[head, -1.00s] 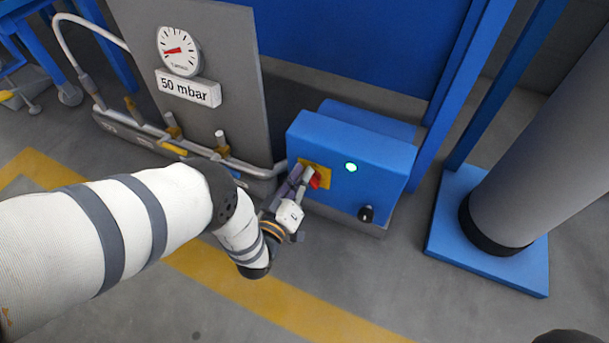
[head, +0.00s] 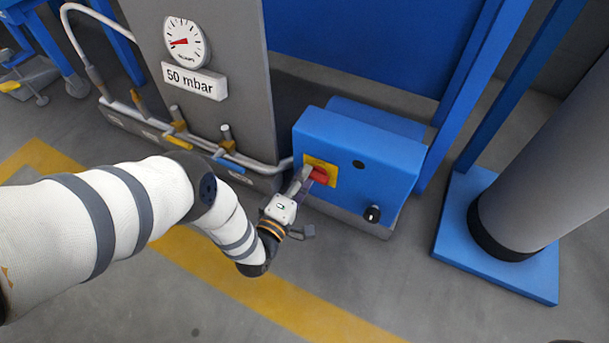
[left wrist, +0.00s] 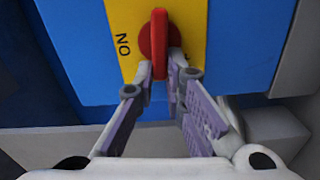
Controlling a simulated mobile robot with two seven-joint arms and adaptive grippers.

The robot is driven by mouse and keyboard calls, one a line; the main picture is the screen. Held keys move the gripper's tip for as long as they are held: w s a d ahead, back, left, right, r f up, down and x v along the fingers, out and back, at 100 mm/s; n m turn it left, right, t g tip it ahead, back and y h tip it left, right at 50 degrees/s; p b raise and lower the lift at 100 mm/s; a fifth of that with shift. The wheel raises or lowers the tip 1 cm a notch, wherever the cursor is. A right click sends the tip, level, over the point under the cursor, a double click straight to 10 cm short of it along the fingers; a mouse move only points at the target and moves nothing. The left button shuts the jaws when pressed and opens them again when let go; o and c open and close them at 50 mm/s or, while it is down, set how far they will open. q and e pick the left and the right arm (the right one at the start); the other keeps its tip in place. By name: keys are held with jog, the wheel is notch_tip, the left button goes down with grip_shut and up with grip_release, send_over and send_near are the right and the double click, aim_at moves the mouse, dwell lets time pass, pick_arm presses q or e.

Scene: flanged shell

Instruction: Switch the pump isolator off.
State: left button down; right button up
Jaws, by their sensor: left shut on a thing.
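The pump isolator is a red rotary handle (head: 321,176) on a yellow plate (head: 331,172), on the front of a blue box (head: 375,150). My left gripper (head: 304,180) is shut on the handle. In the left wrist view the red handle (left wrist: 160,42) stands upright, its lower end between the fingertips (left wrist: 161,76). The word ON shows on the yellow plate (left wrist: 127,75) to the left of the handle, turned sideways. The handle does not point at it. The lamp (head: 358,164) on the box is dark. My right gripper is not in view.
A black knob (head: 372,214) sits low on the box. A grey panel (head: 235,110) with a gauge (head: 187,42) and a 50 mbar sign (head: 194,81) stands left, with pipes (head: 190,143) before it. A grey column (head: 550,165) stands right. The floor in front is clear.

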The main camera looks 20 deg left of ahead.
pick_arm(q)
jog(key=shift+f+n, duration=0.15)
jog(key=shift+n, duration=0.35)
dwell(0.3)
jog(key=c, duration=1.7)
grip_release()
jog(key=shift+o, duration=0.2)
jog(key=s, duration=1.2)
jog(key=shift+a, duration=0.2)
